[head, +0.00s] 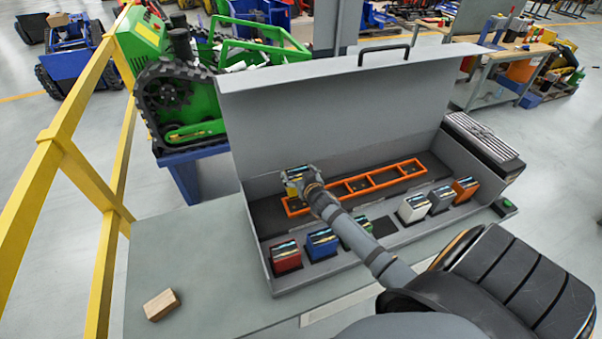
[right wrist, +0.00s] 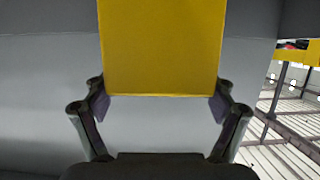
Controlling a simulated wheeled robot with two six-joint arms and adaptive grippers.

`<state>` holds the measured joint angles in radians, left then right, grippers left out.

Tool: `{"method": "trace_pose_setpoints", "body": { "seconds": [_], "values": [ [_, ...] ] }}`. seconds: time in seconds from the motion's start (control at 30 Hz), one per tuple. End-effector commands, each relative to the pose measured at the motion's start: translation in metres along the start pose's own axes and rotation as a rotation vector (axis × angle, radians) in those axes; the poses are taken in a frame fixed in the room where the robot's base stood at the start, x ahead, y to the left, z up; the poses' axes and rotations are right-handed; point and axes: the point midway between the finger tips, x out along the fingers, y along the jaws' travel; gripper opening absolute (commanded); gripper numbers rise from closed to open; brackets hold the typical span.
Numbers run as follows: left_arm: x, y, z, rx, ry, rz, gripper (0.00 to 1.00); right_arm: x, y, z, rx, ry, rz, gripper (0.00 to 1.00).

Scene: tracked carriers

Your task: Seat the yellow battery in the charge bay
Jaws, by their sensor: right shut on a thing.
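My right gripper (head: 300,184) is shut on the yellow battery (head: 291,174), at the left end of the orange-framed bay (head: 394,179) inside the open grey case. In the right wrist view the battery's plain yellow face (right wrist: 163,48) shows between the two fingers of the gripper (right wrist: 160,104). The battery's lower end and the left end of the frame are partly hidden by the gripper, so I cannot tell whether the battery touches the bay floor. My left gripper is not in view.
In the case's front row stand red (head: 286,257), blue (head: 322,244), green (head: 358,236), white (head: 412,209), grey (head: 441,200) and orange (head: 465,190) batteries, with an empty dark slot (head: 383,227) among them. The raised lid (head: 340,110) stands behind. A wooden block (head: 161,305) lies front left.

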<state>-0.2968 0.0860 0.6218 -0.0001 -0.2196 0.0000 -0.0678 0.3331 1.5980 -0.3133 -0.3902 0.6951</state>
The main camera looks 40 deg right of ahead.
Motion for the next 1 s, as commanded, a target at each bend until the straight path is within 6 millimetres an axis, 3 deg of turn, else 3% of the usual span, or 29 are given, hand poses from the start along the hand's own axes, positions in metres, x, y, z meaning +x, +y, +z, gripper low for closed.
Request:
{"method": "trace_pose_setpoints", "body": {
  "seconds": [0.47, 1.0],
  "values": [
    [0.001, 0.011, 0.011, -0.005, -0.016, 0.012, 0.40, 0.002, -0.001, -0.001, 0.000, 0.006, -0.003, 0.21],
    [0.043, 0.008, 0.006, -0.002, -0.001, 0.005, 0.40, 0.017, -0.001, 0.043, 0.000, 0.006, -0.003, 0.21]
  ]
}}
